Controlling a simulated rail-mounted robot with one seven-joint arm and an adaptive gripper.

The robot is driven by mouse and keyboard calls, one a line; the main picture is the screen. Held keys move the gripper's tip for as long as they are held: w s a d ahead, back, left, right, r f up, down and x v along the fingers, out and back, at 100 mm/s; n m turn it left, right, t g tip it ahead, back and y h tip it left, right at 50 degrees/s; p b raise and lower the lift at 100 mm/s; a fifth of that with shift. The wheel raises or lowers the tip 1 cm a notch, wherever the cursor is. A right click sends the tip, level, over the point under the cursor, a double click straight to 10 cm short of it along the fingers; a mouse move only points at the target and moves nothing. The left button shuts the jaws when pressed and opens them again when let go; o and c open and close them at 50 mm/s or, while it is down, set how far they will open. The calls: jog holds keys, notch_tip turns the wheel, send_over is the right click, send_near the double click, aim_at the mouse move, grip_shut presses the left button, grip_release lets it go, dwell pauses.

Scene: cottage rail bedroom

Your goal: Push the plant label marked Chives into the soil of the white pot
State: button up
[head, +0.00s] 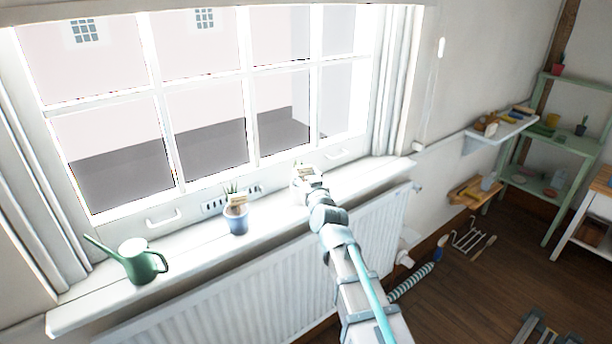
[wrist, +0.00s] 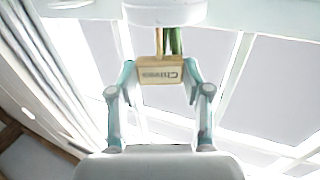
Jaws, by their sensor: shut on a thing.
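The Chives label (wrist: 160,71) is a tan plate with dark lettering, held between the two fingers of my gripper (wrist: 161,78) in the wrist view. Its thin stake runs to the rim of the white pot (wrist: 165,14), beside green stems (wrist: 175,42). I cannot see whether the tip is in the soil. In the head view my gripper (head: 308,181) is at the white pot on the windowsill, largely covering it. The label (head: 304,172) shows there as a small tan patch.
A blue pot (head: 236,224) with a plant and a tan label stands left on the sill (head: 200,262). A green watering can (head: 140,264) stands further left. The window (head: 205,120) is close behind, and a radiator (head: 240,290) is below. The sill between the pots is mostly clear.

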jog(key=shift+f, duration=0.3)
jog(key=o, duration=0.8)
jog(key=v, duration=0.7)
jog(key=shift+s+d, duration=0.1)
jog(key=shift+s, duration=0.15)
